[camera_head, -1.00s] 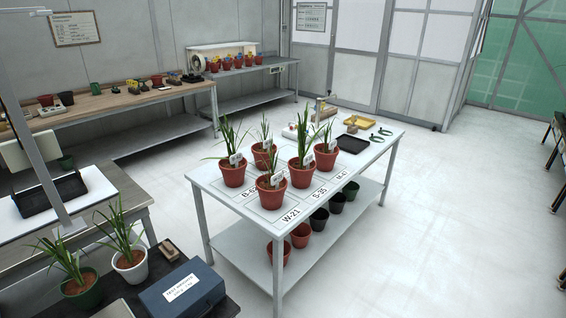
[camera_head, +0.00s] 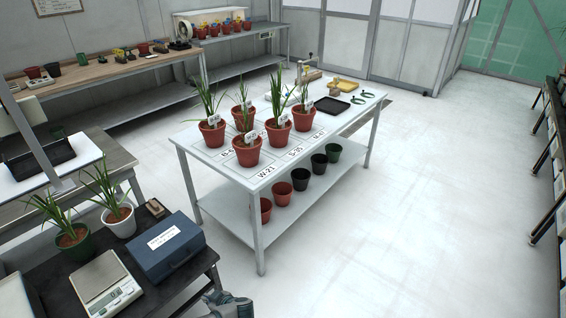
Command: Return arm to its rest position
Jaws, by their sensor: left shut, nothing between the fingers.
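My left gripper (camera_head: 224,298) shows only in part at the bottom edge of the head view. It is grey, shut and empty, in front of the dark bench and apart from the pots. My right gripper is out of view. Several terracotta pots with labelled plants, one of them a front pot (camera_head: 246,150), stand on the white table (camera_head: 330,123). A digital scale (camera_head: 105,285) with a bare plate sits on the dark bench at the lower left.
A blue case (camera_head: 167,248), a white potted plant (camera_head: 119,221) and a green potted plant (camera_head: 75,243) stand near the scale. Several empty pots, including a green one (camera_head: 333,152), are on the table's lower shelf. A black tray (camera_head: 332,106) lies on top. The floor at right is clear.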

